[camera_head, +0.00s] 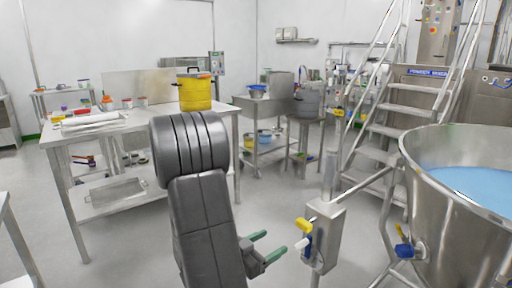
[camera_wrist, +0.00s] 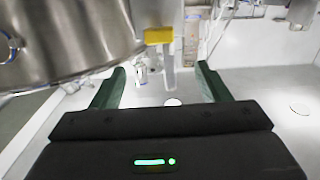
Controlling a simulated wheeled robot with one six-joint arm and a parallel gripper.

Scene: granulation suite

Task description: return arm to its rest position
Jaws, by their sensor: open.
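My gripper (camera_head: 265,246) shows low in the middle of the head view, at the end of my dark grey arm. Its two green fingers are spread apart and point to the right. In the wrist view my gripper (camera_wrist: 160,88) is also open, with nothing held between its fingers. A grey valve post (camera_head: 322,235) with a yellow handle (camera_head: 304,225) and a white-tipped handle stands just right of the fingers, apart from them as far as I can tell. A yellow block (camera_wrist: 158,36) shows beyond the fingers in the wrist view.
A large steel vessel (camera_head: 455,240) holding blue material stands at the right, with steel steps (camera_head: 405,115) behind it. A steel table (camera_head: 90,130) carrying a yellow drum (camera_head: 195,92) stands at the left. Grey floor (camera_head: 130,250) is open left of my arm.

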